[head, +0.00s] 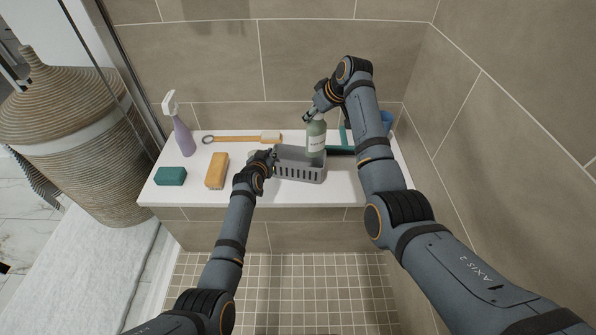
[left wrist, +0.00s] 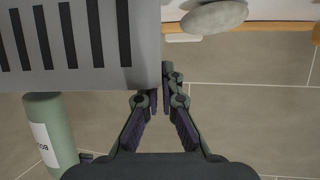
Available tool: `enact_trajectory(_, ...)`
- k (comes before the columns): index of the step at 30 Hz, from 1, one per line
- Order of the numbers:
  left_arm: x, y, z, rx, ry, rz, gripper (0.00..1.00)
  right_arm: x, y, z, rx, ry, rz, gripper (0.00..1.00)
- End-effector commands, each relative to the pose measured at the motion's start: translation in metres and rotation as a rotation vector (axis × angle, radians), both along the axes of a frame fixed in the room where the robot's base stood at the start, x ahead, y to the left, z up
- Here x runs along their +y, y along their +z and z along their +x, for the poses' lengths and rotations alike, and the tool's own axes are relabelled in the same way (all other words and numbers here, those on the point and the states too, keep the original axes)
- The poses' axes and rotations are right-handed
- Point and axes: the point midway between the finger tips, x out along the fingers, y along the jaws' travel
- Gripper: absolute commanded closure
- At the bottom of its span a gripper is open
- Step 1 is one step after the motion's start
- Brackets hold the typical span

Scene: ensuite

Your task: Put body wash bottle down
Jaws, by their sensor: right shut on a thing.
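The green body wash bottle (head: 316,138) with a white label is upright at the right part of the grey slotted basket (head: 300,172). My right gripper (head: 312,114) is shut on its top. In the left wrist view the bottle (left wrist: 48,135) shows upside down, its base near the basket's (left wrist: 85,45) rim. I cannot tell whether the base is over or inside the basket. My left gripper (head: 268,158) is at the basket's left end. In its wrist view the fingertips (left wrist: 165,90) are close together beside the basket edge; whether they hold it is unclear.
The white ledge (head: 262,196) also holds a purple spray bottle (head: 182,136), a green sponge (head: 170,176), an orange block (head: 217,170) and a wooden brush (head: 240,139). A teal squeegee (head: 342,148) and a blue item (head: 387,121) are at the right. Tiled walls bound the ledge.

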Motion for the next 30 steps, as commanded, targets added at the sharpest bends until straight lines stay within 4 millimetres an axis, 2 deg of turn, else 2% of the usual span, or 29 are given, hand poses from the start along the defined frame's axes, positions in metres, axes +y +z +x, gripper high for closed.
enact_trajectory(1,0.0,0.0,0.0,0.0,0.0,0.0,1.0,0.012,0.005,0.001,-0.002,0.048,0.001,1.0)
enact_trajectory(3,0.0,0.0,0.0,0.0,0.0,0.0,1.0,0.022,0.006,0.0,-0.003,0.095,0.0,1.0)
enact_trajectory(9,0.0,0.0,0.0,0.0,0.0,0.0,1.0,0.03,0.006,-0.001,-0.003,0.132,0.001,1.0)
enact_trajectory(11,0.0,0.0,0.0,0.0,0.0,0.0,1.0,0.029,-0.001,-0.001,-0.002,0.131,0.0,1.0)
enact_trajectory(18,0.0,0.0,0.0,0.0,0.0,0.0,1.0,0.029,-0.047,-0.001,-0.002,0.128,0.0,1.0)
enact_trajectory(26,0.0,0.0,0.0,0.0,0.0,0.0,1.0,0.028,-0.06,-0.001,-0.003,0.128,0.0,1.0)
enact_trajectory(30,0.0,0.0,0.0,0.0,0.0,0.0,1.0,0.028,-0.081,-0.001,0.001,0.128,-0.002,1.0)
